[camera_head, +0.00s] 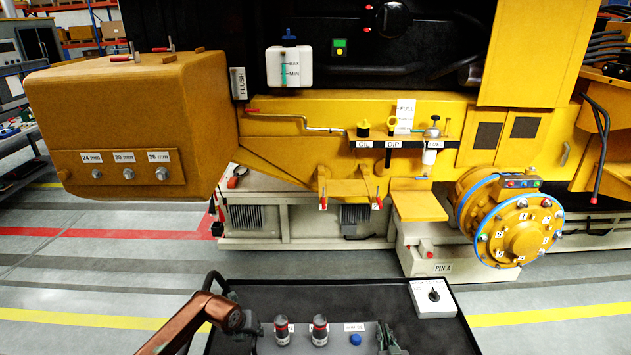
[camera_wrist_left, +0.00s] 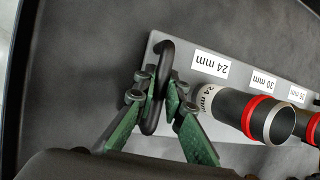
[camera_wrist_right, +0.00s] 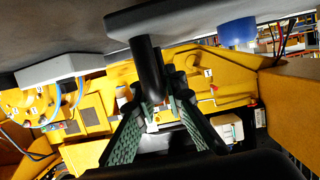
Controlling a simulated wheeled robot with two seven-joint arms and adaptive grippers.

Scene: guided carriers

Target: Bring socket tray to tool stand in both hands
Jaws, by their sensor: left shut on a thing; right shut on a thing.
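The socket tray (camera_head: 339,345) is a grey plate with labels, two dark red-banded sockets (camera_head: 319,331), a blue peg (camera_head: 355,340) and a black handle at each end. It is over a dark rimmed top (camera_head: 300,295); I cannot tell whether it touches. My left gripper (camera_head: 249,326) is shut on the left handle, shown in the left wrist view (camera_wrist_left: 158,90) beside the 24 mm socket (camera_wrist_left: 245,112). My right gripper (camera_head: 386,337) is shut on the right handle, a black bar in the right wrist view (camera_wrist_right: 149,68). No label marks the tool stand.
A white box with a black knob (camera_head: 433,298) stands at the right of the dark top. Beyond is the yellow machine (camera_head: 130,110) with a blue-ringed wheel hub (camera_head: 522,230). Striped grey floor (camera_head: 90,280) is free at the left.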

